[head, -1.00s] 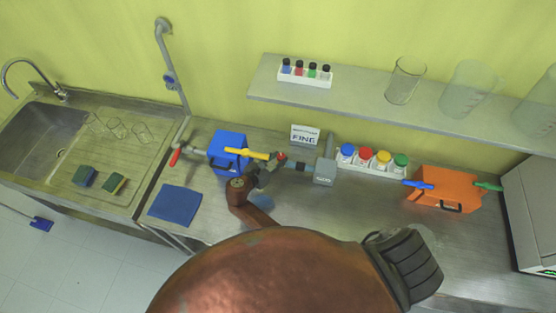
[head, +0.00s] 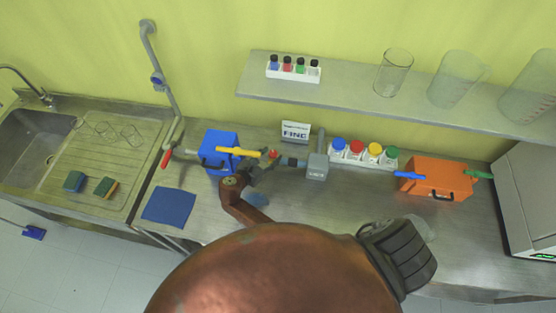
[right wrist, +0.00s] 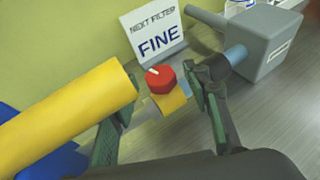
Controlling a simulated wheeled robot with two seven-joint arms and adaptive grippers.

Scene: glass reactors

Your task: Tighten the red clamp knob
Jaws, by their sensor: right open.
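The red clamp knob (right wrist: 161,78), with a white line on its top, sits on a yellow clamp piece (right wrist: 170,101) on a pipe in the right wrist view. It is a small red spot in the head view (head: 273,154). My right gripper (right wrist: 163,92) is open, with one dark green finger on each side of the knob. The finger on the right is very close to the clamp; I cannot tell whether it touches. In the head view the right gripper (head: 257,174) is small and partly hidden by my arm. My left gripper is not in view.
A thick yellow handle (right wrist: 75,105) on a blue box (head: 219,143) lies close left of the gripper. A grey box (right wrist: 262,42) on the pipe is to the right, and a "NEXT FILTER FINE" sign (right wrist: 153,32) stands behind. A shelf (head: 350,100) runs above the counter.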

